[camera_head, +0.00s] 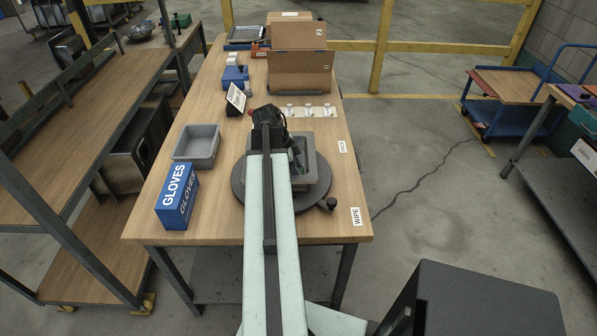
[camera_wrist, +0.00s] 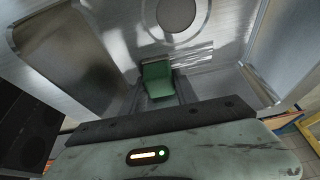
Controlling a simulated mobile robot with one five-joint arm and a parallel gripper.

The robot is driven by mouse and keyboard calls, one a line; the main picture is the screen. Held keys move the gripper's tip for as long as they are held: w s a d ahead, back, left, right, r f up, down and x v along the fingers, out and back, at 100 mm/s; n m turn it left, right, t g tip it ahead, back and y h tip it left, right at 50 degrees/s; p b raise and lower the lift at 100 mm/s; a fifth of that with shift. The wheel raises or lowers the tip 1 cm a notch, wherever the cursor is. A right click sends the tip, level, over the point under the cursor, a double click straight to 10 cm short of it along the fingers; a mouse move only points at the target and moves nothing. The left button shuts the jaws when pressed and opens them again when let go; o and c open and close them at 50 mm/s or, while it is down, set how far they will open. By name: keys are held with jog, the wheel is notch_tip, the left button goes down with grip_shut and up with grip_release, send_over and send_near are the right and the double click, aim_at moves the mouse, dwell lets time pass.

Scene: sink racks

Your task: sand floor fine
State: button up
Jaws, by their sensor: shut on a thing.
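A grey metal sink (camera_head: 321,170) sits on a dark round turntable (camera_head: 238,187) on the wooden bench. My arm reaches over it, and my gripper is down inside the basin, mostly hidden by the arm in the head view. In the wrist view my gripper (camera_wrist: 157,92) is shut on a green block (camera_wrist: 157,79). The block is over the shiny sink floor (camera_wrist: 120,40), just short of the round drain (camera_wrist: 176,14). Streaks show on the floor beside the block. I cannot tell whether the block touches the floor.
A grey tray (camera_head: 197,143) and a blue gloves box (camera_head: 177,197) stand left of the turntable. A small tilted display (camera_head: 236,98) and a row of white pads (camera_head: 314,111) are behind the sink. Cardboard boxes (camera_head: 299,72) stand farther back.

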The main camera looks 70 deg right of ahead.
jog(key=shift+w+d, duration=0.45)
jog(key=shift+d, duration=0.75)
jog(key=shift+w+d, duration=0.5)
jog(key=shift+d, duration=0.7)
jog(key=shift+w+d, duration=0.45)
jog(key=shift+d, duration=0.75)
jog(key=shift+s+a+f, duration=0.1)
jog(key=shift+s+a, duration=0.15)
jog(key=shift+a, duration=0.4)
jog(key=shift+s+a+r, duration=0.1)
jog(key=shift+s+a, duration=0.15)
jog(key=shift+a, duration=0.35)
jog(key=shift+s+a+f, duration=0.1)
jog(key=shift+s+a, duration=0.15)
jog(key=shift+a, duration=0.4)
jog(key=shift+s+a, duration=0.35)
jog(key=shift+a, duration=0.55)
jog(key=shift+s+a, duration=0.35)
jog(key=shift+a, duration=0.55)
jog(key=shift+d+r, duration=0.1)
jog(key=shift+r, duration=0.1)
notch_tip(320, 180, up, 6)
jog(key=p, duration=0.6)
jog(key=shift+f, duration=0.1)
notch_tip(320, 180, up, 3)
jog(key=p, duration=0.3)
